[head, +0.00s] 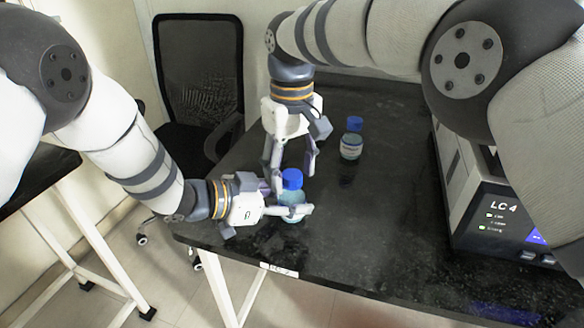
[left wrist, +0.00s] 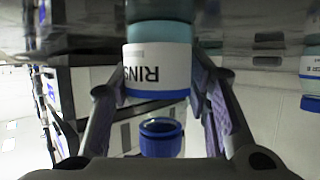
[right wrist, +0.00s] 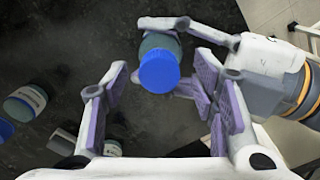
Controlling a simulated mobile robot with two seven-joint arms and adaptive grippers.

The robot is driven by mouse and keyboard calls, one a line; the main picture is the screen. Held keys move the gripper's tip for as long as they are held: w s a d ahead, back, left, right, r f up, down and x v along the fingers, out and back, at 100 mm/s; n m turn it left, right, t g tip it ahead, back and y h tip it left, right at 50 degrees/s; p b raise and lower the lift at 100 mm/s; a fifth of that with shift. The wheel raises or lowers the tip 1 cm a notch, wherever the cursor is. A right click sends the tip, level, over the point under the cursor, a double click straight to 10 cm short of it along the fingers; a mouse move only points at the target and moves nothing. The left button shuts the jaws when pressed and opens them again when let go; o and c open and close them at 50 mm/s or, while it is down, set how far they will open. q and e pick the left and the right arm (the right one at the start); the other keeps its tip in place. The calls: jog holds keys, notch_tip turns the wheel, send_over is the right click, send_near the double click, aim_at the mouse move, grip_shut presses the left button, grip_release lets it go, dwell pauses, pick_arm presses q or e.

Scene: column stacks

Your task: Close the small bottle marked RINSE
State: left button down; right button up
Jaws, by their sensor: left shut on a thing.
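The RINSE bottle has a pale label, read upside down in the left wrist view (left wrist: 157,72), and stands at the table's front left in the head view (head: 292,198). Its blue cap (head: 292,179) sits at its top; how tightly it sits I cannot tell. In the left wrist view the cap's (left wrist: 162,145) rim shows below the label. My left gripper (head: 290,211) is shut around the bottle's body from the left. My right gripper (head: 293,178) points down from above, open and empty. Its fingers stand apart, with the cap (right wrist: 160,72) just beyond their tips.
A second blue-capped bottle (head: 351,146) stands farther back on the black table (head: 385,215). An instrument marked LC 4 (head: 500,215) stands at the right. The table's front edge is close to the held bottle. A black chair (head: 200,75) stands behind at the left.

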notch_tip(320, 180, up, 8)
jog(key=shift+f, duration=0.25)
pick_arm(q)
jog(key=c, duration=0.8)
grip_release()
jog(key=v, duration=1.2)
jog(key=shift+r, duration=0.15)
